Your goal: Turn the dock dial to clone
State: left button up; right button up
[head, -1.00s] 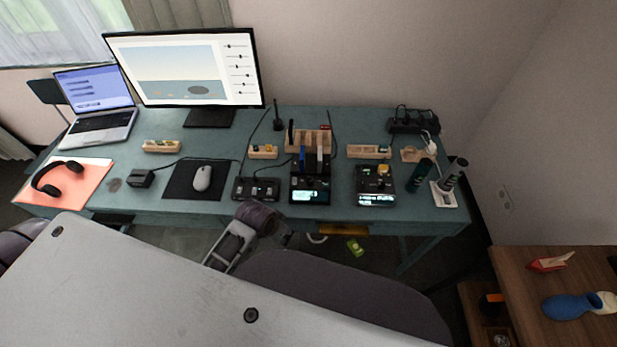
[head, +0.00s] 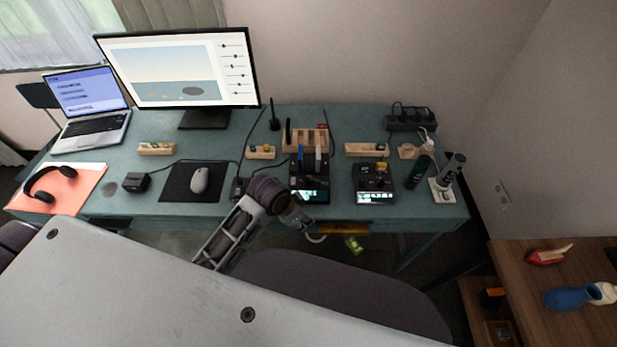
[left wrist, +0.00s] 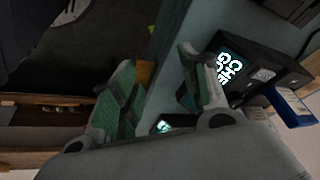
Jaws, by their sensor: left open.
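A black dock (head: 311,192) with a lit screen stands near the desk's front edge, with a blue drive (head: 300,158) and a grey one upright behind the screen. In the left wrist view the dock's lit screen (left wrist: 229,68) shows large tilted letters, and the blue drive (left wrist: 290,106) is beside it. I cannot make out the dial or its setting. My left gripper (head: 298,217) is at the desk's front edge, just in front of the dock and partly covering its front. In the left wrist view its green-padded fingers (left wrist: 160,95) are apart, with nothing held. My right gripper is not in view.
A second black device (head: 375,196) with a lit screen stands right of the dock. A mouse (head: 200,180) on a dark mat lies left. Dark bottles (head: 420,172) stand at the right end. A chair back (head: 300,285) is below the arm.

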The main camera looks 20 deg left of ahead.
pick_arm(q)
jog(key=w+d+r+m+h, duration=0.1)
jog(key=w+d+r+m, duration=0.4)
jog(key=m, duration=0.3)
notch_tip(320, 180, up, 10)
jog(key=m+g+y, duration=0.3)
jog(key=m, duration=1.2)
send_over(309, 180)
jog(key=shift+s+a+r+m+b, duration=0.2)
jog(key=shift+a+r+m+b, duration=0.1)
jog(key=shift+a+r+m, duration=0.1)
jog(key=shift+f, duration=0.15)
jog(key=shift+w+d+f, duration=0.1)
jog(key=shift+d+f, duration=0.1)
jog(key=shift+f, duration=3.2)
jog(key=shift+d+f, duration=0.2)
jog(key=shift+f, duration=3.2)
jog(key=shift+c, duration=0.2)
grip_shut()
